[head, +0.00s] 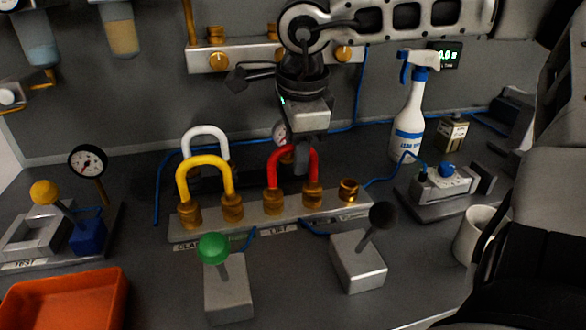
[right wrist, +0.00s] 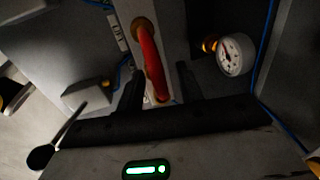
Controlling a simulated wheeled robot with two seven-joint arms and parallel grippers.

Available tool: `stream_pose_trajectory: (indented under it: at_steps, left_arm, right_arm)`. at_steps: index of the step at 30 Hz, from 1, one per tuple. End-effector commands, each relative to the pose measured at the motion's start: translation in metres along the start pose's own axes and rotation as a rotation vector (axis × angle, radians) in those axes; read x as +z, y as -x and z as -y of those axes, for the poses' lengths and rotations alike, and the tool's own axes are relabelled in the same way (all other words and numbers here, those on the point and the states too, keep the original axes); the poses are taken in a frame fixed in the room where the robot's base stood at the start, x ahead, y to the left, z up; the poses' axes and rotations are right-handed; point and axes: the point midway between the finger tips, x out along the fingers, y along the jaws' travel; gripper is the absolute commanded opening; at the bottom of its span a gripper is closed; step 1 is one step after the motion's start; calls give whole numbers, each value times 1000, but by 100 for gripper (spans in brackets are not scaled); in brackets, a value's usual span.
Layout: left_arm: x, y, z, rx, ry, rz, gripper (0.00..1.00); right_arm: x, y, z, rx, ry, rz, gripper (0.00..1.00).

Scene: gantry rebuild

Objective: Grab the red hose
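My right gripper (head: 300,152) points down just behind and above the top of the arch. In the right wrist view, the red hose (right wrist: 151,62) runs between the two dark, spread fingers of my right gripper (right wrist: 160,84). The fingers are apart, with gaps beside the hose; I cannot tell how deep the hose sits between them. My left gripper is not in view.
A yellow hose (head: 205,161) and a white hose (head: 206,133) stand left of the red one. Green-knobbed (head: 213,248) and black-knobbed (head: 381,215) levers stand in front. A gauge (right wrist: 235,55) is close beside my right gripper. A spray bottle (head: 409,115) stands right.

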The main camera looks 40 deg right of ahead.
Motion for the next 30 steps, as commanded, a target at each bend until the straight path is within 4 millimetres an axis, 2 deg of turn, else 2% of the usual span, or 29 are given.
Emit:
stream_pose_trajectory:
  at_steps: [4,5,8,9,22,28,30]
  left_arm:
    - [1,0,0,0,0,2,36]
    - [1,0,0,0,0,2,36]
    - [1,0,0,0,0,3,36]
    - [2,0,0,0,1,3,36]
    - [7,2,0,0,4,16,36]
    - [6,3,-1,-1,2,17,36]
    - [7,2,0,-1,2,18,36]
  right_arm:
    - [0,0,0,0,0,0,37]
    - [0,0,0,0,0,0,31]
    - [0,0,0,0,0,0,3]
    - [0,0,0,0,0,0,0]
    - [0,6,2,-3,0,0,0]
    - [1,31,7,-5,0,1,0]
    - [0,44,0,-6,2,3,0]
